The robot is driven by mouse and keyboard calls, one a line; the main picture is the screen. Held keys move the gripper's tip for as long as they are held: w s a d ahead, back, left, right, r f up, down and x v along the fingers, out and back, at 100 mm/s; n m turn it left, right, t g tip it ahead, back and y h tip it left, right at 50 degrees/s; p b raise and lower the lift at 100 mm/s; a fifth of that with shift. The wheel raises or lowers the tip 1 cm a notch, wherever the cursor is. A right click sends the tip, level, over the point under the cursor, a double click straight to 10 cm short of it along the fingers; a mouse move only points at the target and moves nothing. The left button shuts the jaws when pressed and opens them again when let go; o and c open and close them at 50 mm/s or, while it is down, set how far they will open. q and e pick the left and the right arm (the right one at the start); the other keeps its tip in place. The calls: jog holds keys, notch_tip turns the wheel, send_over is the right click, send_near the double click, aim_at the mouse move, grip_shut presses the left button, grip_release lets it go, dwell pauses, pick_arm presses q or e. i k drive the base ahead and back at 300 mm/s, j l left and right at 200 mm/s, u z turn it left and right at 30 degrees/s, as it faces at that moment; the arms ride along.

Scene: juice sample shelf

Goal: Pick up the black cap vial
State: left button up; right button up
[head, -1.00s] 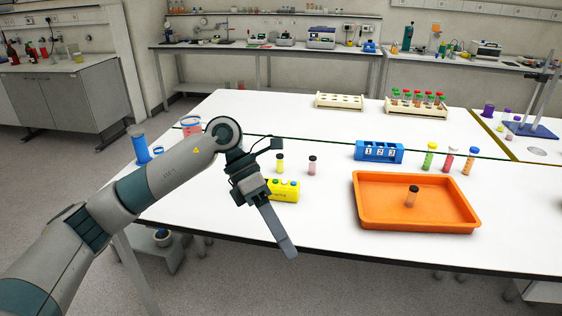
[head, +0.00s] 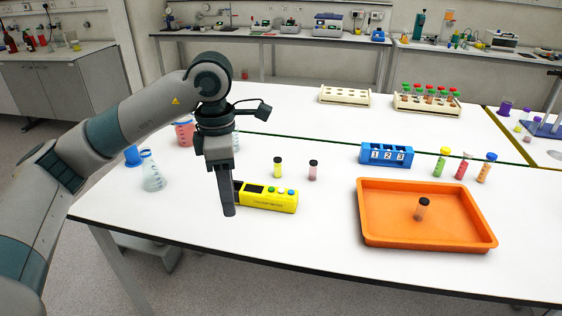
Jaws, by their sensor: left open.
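Several small vials are in the head view. A vial with a black cap and yellow contents (head: 278,168) stands upright on the white table behind a yellow device (head: 270,198). A second dark-capped vial with pink contents (head: 313,171) stands just right of it. A third dark-capped vial with brownish contents (head: 422,209) stands in the orange tray (head: 372,236). My left gripper (head: 228,207) points down at the left end of the yellow device, left of all three vials. It is open with nothing visible in it. My right gripper is out of view.
A blue numbered rack (head: 387,155) stands behind the tray, with several colour-capped vials (head: 461,166) to its right. Two wooden racks (head: 345,97) stand farther back, one holding tubes. The front table strip is clear.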

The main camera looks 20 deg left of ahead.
aim_at(276, 160)
jog(key=i, duration=1.25)
